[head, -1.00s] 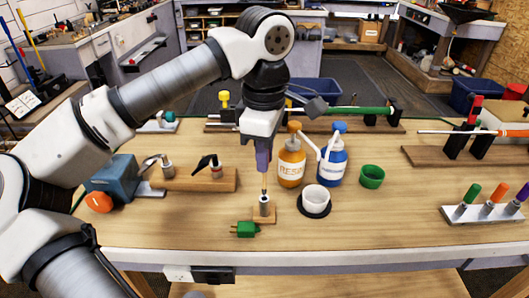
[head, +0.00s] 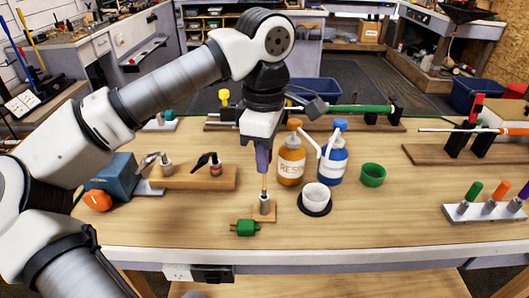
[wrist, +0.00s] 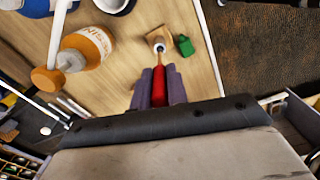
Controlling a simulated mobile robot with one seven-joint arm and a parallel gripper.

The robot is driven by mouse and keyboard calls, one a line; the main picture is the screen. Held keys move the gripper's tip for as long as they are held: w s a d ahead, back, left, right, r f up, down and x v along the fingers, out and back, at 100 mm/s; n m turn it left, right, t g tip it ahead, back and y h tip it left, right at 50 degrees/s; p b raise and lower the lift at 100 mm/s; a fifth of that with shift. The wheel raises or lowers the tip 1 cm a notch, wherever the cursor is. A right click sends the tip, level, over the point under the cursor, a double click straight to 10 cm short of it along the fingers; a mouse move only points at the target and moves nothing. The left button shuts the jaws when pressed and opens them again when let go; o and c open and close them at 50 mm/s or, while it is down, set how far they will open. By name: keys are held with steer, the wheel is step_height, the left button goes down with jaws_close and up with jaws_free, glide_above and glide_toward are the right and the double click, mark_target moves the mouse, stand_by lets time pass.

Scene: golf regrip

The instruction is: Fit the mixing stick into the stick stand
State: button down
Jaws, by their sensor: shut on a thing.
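My gripper (head: 263,165) points down above the stick stand, and its purple fingers also show in the wrist view (wrist: 161,88). It is shut on the mixing stick, whose red part (wrist: 176,86) lies between the fingers. The stick's thin tan lower part (head: 264,186) runs down from the fingertips. The stick stand is a small grey metal cylinder (head: 264,207) on a little wooden base, also seen in the wrist view (wrist: 158,45). The stick's lower end meets the cylinder's top opening. I cannot tell how deep it sits.
A green block-like piece (head: 245,228) lies just front-left of the stand. A white cup (head: 316,197) on a dark coaster, an orange resin bottle (head: 291,163) and a blue bottle (head: 333,163) stand close on the right. The table front to the right is clear.

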steer(key=b, duration=0.4)
glide_above(265, 195)
steer(key=shift+w+f, duration=0.2)
steer(key=shift+f, duration=2.3)
steer(key=c, duration=1.3)
jaws_free()
steer(key=shift+r, duration=0.1)
steer(key=shift+r, duration=0.1)
step_height(265, 195, up, 14)
steer(key=shift+f, duration=0.15)
